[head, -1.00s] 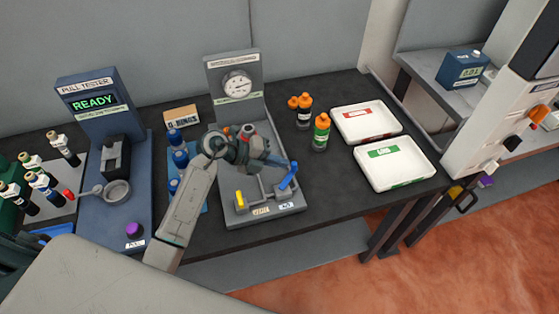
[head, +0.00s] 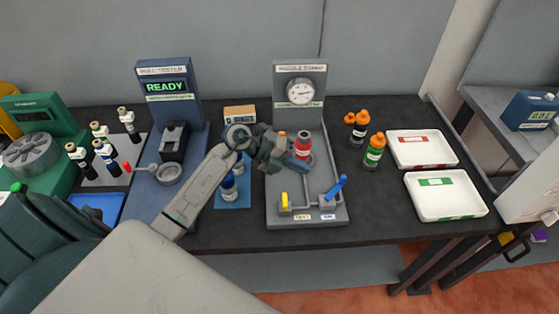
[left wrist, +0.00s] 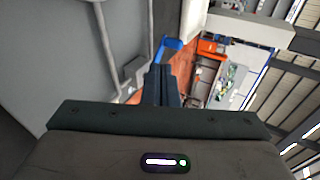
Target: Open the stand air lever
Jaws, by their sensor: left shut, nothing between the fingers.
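The nozzle stand (head: 273,165) is a grey fixture with a round gauge on its back panel. Its blue air lever (head: 336,188) is at the front right of the base, slanting up to the right. A yellow lever (head: 285,202) is at the front left. My right gripper is out of view.
Orange-capped bottles (head: 374,150) and two white trays (head: 447,216) are right of the stand. The blue pull tester (head: 168,90) reads READY on the left.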

